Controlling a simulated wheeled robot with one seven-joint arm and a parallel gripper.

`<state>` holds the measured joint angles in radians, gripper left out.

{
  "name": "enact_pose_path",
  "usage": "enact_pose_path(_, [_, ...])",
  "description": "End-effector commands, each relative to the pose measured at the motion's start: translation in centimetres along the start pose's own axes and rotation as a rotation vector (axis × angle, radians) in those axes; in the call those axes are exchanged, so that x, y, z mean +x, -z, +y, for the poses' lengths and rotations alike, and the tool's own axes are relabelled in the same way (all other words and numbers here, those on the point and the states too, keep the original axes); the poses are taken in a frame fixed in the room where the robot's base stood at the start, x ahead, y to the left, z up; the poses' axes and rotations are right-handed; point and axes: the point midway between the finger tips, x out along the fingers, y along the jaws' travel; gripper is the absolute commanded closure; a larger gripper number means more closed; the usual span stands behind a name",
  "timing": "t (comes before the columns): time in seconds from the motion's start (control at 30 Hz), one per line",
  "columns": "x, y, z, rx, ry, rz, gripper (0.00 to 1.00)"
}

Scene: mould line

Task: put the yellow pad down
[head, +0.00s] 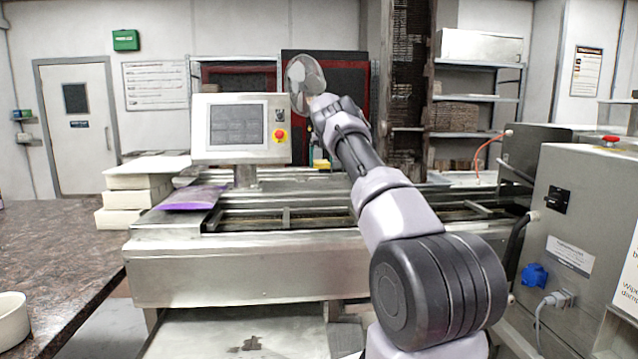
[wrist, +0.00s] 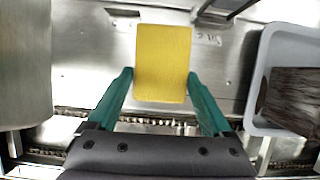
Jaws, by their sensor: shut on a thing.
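The yellow pad (wrist: 163,50) is a flat, rounded rectangle in the middle of the wrist view. My gripper (wrist: 160,76) has its two green fingers on either side of the pad, shut on its near part. Below the pad in that view is a bare metal surface (wrist: 95,80). I cannot tell whether the pad touches it. In the head view, a small bit of the yellow pad (head: 321,164) shows beyond my arm, over the far part of the metal machine bed (head: 250,262). My arm hides most of my gripper there.
A pale grey tray (wrist: 257,62) with a dark brown block (wrist: 293,98) is right of my gripper. The control panel (head: 241,129) stands left of my arm. A purple sheet (head: 195,198) and stacked pale blocks (head: 135,183) lie further left. A grey cabinet (head: 575,215) stands right.

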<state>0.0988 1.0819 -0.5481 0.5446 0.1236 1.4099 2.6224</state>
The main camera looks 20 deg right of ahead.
Motion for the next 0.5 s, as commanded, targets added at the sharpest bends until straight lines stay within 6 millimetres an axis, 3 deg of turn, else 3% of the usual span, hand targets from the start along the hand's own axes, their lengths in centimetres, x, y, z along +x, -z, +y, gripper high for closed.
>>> enact_pose_path(0.1, [2.1, 1.0, 0.1, -0.001, -0.002, 0.003, 0.76])
enact_pose_path(0.5, [6.6, 2.8, 0.0, -0.001, -0.001, 0.001, 0.76])
